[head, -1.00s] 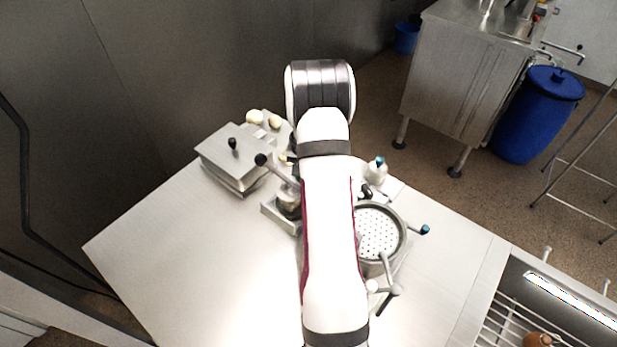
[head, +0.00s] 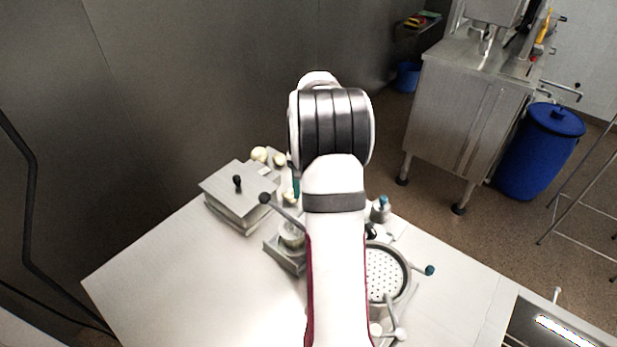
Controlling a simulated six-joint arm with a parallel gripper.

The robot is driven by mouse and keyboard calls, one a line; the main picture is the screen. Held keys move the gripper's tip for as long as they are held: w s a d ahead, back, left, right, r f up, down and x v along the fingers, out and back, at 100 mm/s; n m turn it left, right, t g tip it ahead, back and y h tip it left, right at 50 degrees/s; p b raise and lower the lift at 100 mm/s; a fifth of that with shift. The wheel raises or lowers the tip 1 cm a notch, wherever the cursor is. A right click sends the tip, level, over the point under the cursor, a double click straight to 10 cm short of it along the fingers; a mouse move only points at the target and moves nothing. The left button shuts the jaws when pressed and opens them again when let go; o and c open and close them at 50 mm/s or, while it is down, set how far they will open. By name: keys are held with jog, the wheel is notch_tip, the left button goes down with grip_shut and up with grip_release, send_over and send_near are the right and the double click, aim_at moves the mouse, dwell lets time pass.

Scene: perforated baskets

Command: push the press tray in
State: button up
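A small metal press (head: 287,250) with a dark-knobbed lever stands on the steel table, left of my arm. A round perforated basket (head: 384,273) sits in a grey ring with teal-tipped handles, right of my arm. I cannot make out which part is the press tray; my arm covers the space between the press and the basket. My gripper is not visible; my arm's links hide the area beyond the elbow.
A lidded metal box (head: 238,192) with a black knob stands at the back left. Pale round pieces (head: 260,154) lie behind it. A small teal-topped container (head: 380,209) stands behind the basket. The table's left front (head: 190,285) is clear.

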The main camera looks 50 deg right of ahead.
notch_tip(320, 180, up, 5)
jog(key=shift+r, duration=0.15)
